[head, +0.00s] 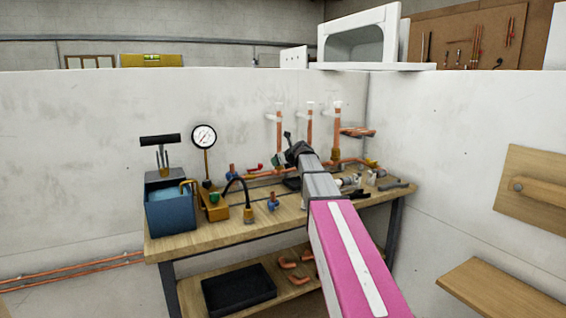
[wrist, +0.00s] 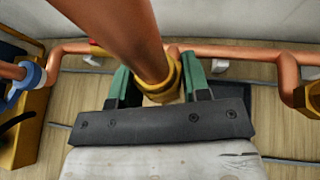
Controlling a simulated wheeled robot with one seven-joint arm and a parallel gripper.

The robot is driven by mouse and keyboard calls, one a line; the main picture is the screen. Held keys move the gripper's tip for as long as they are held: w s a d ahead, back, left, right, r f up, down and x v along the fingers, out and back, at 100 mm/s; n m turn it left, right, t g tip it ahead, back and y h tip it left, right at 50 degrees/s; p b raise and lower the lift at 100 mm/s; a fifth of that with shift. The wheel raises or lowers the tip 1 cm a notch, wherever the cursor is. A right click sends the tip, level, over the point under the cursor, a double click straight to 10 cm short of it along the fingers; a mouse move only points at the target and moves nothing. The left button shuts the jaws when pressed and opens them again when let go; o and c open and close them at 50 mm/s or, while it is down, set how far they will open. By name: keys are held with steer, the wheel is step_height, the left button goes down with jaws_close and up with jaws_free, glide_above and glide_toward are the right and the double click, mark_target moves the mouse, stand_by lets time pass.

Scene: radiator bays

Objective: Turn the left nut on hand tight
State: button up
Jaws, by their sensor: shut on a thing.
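The left nut (wrist: 168,84) is a brass collar around an upright copper pipe (wrist: 125,30) in the wrist view. My gripper (wrist: 160,86) is shut on it, with one green-padded finger on each side. The nut's lower part is hidden by the pipe and gripper body, so I cannot tell how it sits on its thread. In the head view my gripper (head: 282,160) is at the foot of the leftmost upright pipe (head: 278,130) and covers the nut there.
Another brass nut (wrist: 308,97) is to the right in the wrist view. A horizontal copper pipe (wrist: 235,49) runs behind. On the workbench (head: 225,228) stand a blue pump tank (head: 170,210) and a pressure gauge (head: 204,137). A white side wall (head: 440,150) is at right.

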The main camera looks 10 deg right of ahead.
steer(key=shift+s+a+m+h, duration=0.1)
steer(key=shift+m+h, duration=0.4)
steer(key=shift+m+t+h, duration=0.6)
steer(key=shift+m+h, duration=0.3)
steer(key=o, duration=0.9)
